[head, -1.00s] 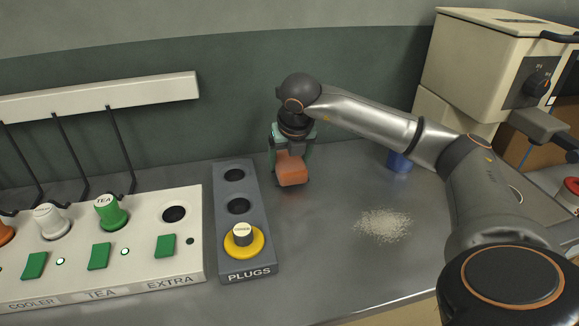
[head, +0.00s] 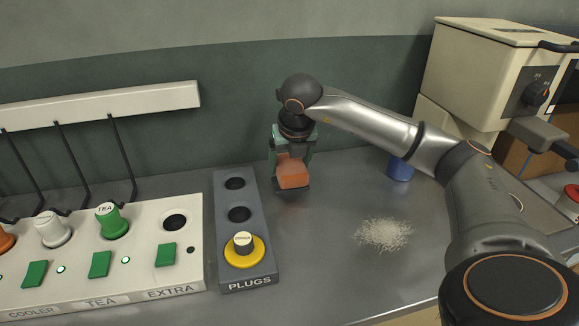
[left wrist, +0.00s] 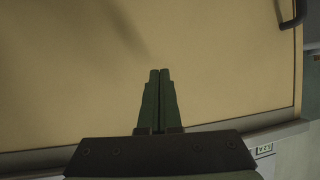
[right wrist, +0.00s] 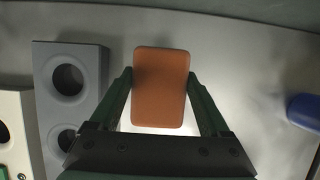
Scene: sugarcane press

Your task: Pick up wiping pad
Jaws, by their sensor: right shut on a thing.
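The wiping pad (head: 292,172) is an orange-brown block. My right gripper (head: 291,180) is shut on it near the back of the metal counter, to the right of the plugs block. In the right wrist view the pad (right wrist: 161,88) sits between the two green fingers of the right gripper (right wrist: 163,92). Whether its underside touches the counter is hard to tell. My left gripper (left wrist: 160,72) shows in the left wrist view with its fingers together and nothing between them, facing a tan panel.
A grey plugs block (head: 230,222) holds a yellow-based plug (head: 244,249). A control panel (head: 185,235) stands left of it. A pale pile of crumbs (head: 384,233) lies on the counter (head: 330,250). A blue cup-like object (head: 399,167) and a cream machine (head: 475,70) stand at right.

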